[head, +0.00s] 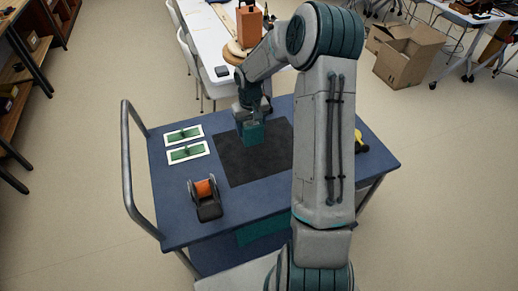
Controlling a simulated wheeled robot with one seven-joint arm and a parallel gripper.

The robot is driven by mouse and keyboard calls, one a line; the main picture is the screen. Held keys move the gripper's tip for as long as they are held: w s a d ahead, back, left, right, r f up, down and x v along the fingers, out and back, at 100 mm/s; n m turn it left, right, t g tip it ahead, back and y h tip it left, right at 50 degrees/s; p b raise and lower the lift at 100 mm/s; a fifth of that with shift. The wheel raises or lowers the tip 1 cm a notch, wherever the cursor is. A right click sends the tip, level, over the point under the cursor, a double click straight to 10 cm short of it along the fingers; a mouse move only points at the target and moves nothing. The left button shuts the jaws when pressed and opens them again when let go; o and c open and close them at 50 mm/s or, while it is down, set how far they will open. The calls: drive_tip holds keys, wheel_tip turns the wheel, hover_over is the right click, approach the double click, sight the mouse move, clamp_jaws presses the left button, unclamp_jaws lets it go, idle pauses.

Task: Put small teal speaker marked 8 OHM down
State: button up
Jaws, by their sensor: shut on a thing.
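The small teal speaker (253,134) is a box-shaped thing at the far middle of the cart, over the black mat (240,175). My gripper (252,119) is above it and shut on it. I cannot tell whether the speaker's underside touches the mat or hangs just above it. The 8 OHM marking is too small to read here. My arm hides part of the mat's right side and of the cart top.
The mat lies on a blue cart (170,218) with a metal handle (128,160) at left. Two green boards on white (184,135) (188,152) lie left of the mat. An orange spool on a black holder (205,196) stands nearer. A yellow thing (360,140) is at right.

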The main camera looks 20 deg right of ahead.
drive_tip(key=shift+s+d+f+p, duration=0.2)
drive_tip(key=shift+s+f, duration=0.65)
drive_tip(key=shift+f, duration=0.35)
drive_tip(key=shift+s+d+f+p, duration=0.1)
drive_tip(key=shift+s+f+p, duration=0.05)
drive_tip(key=shift+s+f, duration=0.85)
drive_tip(key=shift+s+d+f+p, duration=0.2)
drive_tip(key=shift+s+f, duration=0.5)
drive_tip(key=shift+f, duration=0.65)
drive_tip(key=shift+f, duration=0.2)
drive_tip(key=o, duration=1.4)
drive_tip(key=shift+r, duration=0.1)
drive_tip(key=shift+r, duration=0.1)
